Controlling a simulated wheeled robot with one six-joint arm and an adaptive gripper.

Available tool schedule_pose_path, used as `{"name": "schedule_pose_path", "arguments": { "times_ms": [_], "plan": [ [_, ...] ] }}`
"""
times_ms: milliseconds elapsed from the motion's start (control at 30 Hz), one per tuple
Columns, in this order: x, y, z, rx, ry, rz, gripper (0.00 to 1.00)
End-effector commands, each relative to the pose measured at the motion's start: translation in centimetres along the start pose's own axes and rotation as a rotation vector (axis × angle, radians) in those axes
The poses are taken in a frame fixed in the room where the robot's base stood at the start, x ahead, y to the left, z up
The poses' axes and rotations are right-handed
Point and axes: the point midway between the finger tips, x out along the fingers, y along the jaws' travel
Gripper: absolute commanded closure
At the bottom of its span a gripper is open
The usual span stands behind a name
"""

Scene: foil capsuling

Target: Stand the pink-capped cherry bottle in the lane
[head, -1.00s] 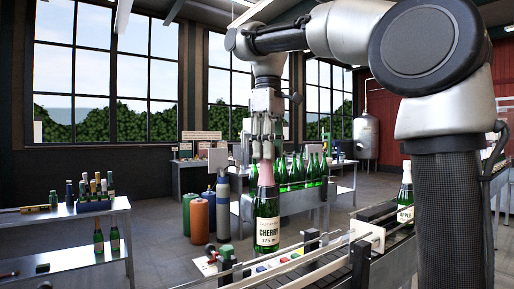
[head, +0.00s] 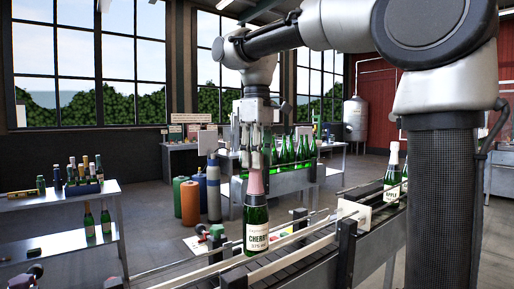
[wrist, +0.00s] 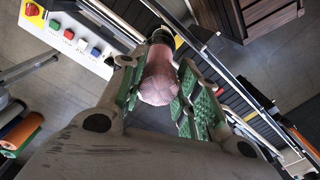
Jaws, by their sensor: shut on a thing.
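The cherry bottle (head: 256,229) is green with a pink foil cap and a cream CHERRY label. It hangs upright under my gripper (head: 255,160), which is shut on its pink neck. In the wrist view the pink cap (wrist: 159,82) sits between the green finger pads of my gripper (wrist: 158,92). The lane is the dark conveyor (head: 290,268) with pale guide rails (head: 290,243). The bottle overlaps the lane in the head view. I cannot tell whether its base touches the belt.
An apple bottle (head: 392,180) with a pale cap stands farther along the conveyor, right of a white plate (head: 352,212). A control panel with coloured buttons (wrist: 82,44) lies beside the lane. Several green bottles (head: 290,150) stand behind. A shelf (head: 60,203) with bottles is at left.

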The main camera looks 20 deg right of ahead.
Motion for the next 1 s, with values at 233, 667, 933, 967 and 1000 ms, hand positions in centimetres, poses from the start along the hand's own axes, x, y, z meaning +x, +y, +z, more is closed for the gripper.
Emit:
{"name": "schedule_pose_path", "arguments": {
  "times_ms": [233, 667, 933, 967, 1000],
  "plan": [
    [1.8, 0.0, -0.1, 0.000, 0.005, 0.002, 1.00],
    [5.1, 0.1, -0.1, 0.000, 0.006, 0.003, 1.00],
    [6.5, 0.1, -0.2, 0.000, 0.008, 0.004, 1.00],
    [6.6, 0.1, -0.2, 0.000, 0.009, 0.004, 1.00],
    [6.7, 0.1, -0.2, 0.000, 0.009, 0.004, 1.00]
  ]
}}
